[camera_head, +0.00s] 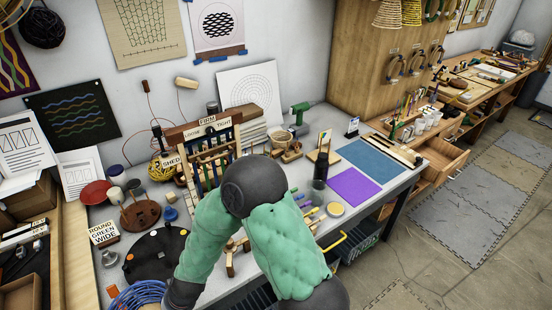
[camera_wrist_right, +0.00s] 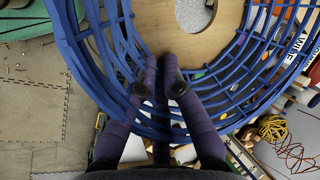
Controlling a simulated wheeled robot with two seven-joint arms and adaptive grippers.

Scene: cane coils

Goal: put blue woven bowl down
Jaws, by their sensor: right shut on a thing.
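The blue woven bowl (camera_head: 138,296) shows only in part at the bottom left edge of the head view, over the near left part of the grey worktable (camera_head: 108,243). In the right wrist view the blue woven bowl (camera_wrist_right: 98,58) fills the upper part, with open ribs and bands around a pale wooden disc (camera_wrist_right: 212,42) with a round hole. My right gripper (camera_wrist_right: 166,75) is shut on the bowl's blue weave. In the head view my right arm bends across the middle, and its fingers are below the frame. My left gripper is in neither view.
A black round mat (camera_head: 155,252) lies just beyond the bowl, with a brown round stand (camera_head: 139,216) behind it. A sign (camera_head: 103,233) reading round, green, wide stands left. A slatted rack (camera_head: 213,160) is mid-table. Purple (camera_head: 352,187) and blue (camera_head: 375,160) sheets lie right.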

